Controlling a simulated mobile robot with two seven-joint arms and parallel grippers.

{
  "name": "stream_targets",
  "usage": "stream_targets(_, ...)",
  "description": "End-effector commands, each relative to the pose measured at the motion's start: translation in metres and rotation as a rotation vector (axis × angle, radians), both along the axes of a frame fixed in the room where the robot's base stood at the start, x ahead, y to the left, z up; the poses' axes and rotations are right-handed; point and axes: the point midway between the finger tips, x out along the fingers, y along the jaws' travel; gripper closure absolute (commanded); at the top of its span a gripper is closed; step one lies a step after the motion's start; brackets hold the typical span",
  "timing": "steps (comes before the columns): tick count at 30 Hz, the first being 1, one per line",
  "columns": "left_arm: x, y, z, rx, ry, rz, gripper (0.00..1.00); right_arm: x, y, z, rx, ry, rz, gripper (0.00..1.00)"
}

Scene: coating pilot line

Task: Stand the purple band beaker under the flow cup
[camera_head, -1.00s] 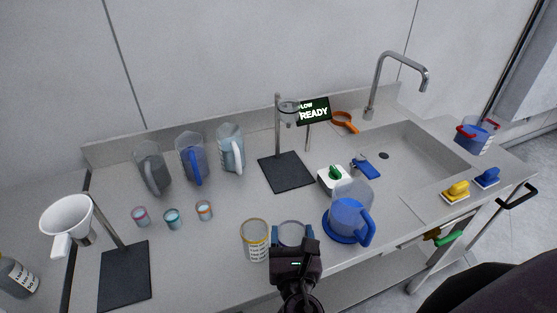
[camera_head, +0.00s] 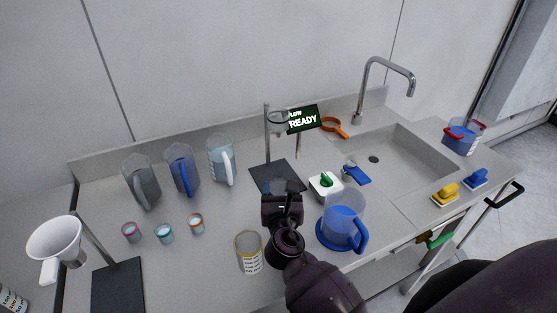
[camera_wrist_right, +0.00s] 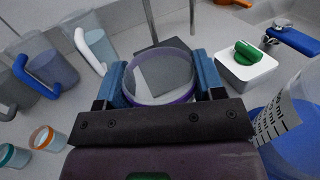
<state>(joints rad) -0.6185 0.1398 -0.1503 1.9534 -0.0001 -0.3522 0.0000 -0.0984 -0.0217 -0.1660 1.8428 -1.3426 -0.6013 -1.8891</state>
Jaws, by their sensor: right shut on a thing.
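My right gripper (camera_head: 281,196) is shut on a clear beaker, the purple band beaker (camera_wrist_right: 160,92), whose purple rim shows between the two blue fingers in the right wrist view. In the head view the gripper and arm hide most of this beaker; a bit of it shows (camera_head: 279,185) at the front part of a dark stand plate (camera_head: 262,178). The flow cup (camera_head: 278,119) is held in a ring on the post above that plate, behind and above my gripper. I cannot tell whether the beaker touches the plate. My left gripper is not in view.
A blue jug (camera_head: 342,222) and a white box with green knob (camera_head: 325,185) stand right of my gripper. A yellow-rimmed beaker (camera_head: 249,254) stands front left. Several jugs (camera_head: 182,170) and small cups (camera_head: 164,233) stand further left. The READY display (camera_head: 303,120) is behind.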

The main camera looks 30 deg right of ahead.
Motion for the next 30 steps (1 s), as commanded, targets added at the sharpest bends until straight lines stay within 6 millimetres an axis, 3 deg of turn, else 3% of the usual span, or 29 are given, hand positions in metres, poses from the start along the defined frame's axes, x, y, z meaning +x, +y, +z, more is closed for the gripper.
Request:
stream_targets(18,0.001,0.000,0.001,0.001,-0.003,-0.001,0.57,0.120,-0.057,0.002,0.000,-0.001,0.000,0.72)
stream_targets(24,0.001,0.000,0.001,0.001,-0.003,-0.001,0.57,0.141,-0.068,0.001,0.000,-0.001,0.001,0.72)
stream_targets(30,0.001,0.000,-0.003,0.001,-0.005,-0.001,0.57,0.143,-0.069,-0.004,0.001,0.000,0.000,0.72)
